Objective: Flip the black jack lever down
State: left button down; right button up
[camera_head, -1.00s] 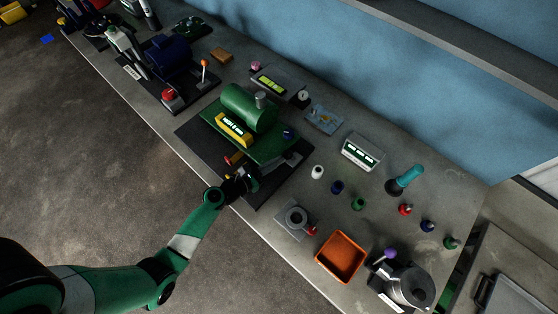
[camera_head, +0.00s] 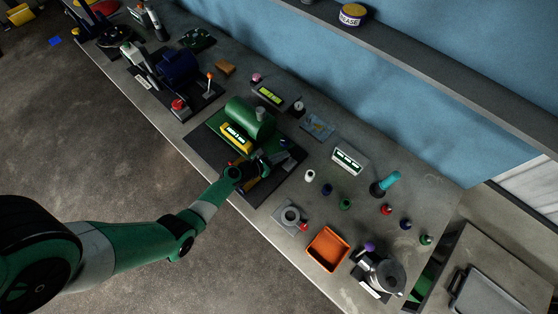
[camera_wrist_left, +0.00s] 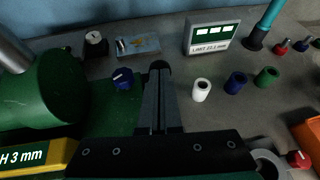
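The green disperser machine (camera_head: 250,122), with a yellow display panel, stands on a dark base plate (camera_head: 205,152). My left gripper (camera_head: 282,157) reaches over the right side of this base from the front. In the left wrist view, its two grey fingers (camera_wrist_left: 158,78) lie side by side, almost touching. A small round black end (camera_wrist_left: 160,65) shows at their tips; I cannot tell whether it is the jack lever's knob or part of the fingers. I cannot make out the black jack lever elsewhere; the gripper may hide it. A blue knob (camera_wrist_left: 123,78) sits left of the fingers. My right gripper is not in view.
White, blue and green small cylinders (camera_head: 327,188) stand right of the base, with a white display box (camera_head: 348,160) behind. An orange tray (camera_head: 327,249) and a grey pot (camera_head: 384,276) are nearer the front right. A blue wall runs behind the bench.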

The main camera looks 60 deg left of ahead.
pick_arm(q)
jog(key=w, duration=0.2)
jog(key=a, duration=0.1)
jog(key=shift+w+r, duration=0.25)
jog(key=shift+w, duration=0.15)
jog(key=shift+w+a+b, duration=0.25)
jog(key=shift+w+b, duration=0.35)
jog(key=shift+w, duration=0.65)
jog(key=s+r+p, duration=0.8)
jog(key=r, duration=0.3)
jog(key=shift+s, duration=0.15)
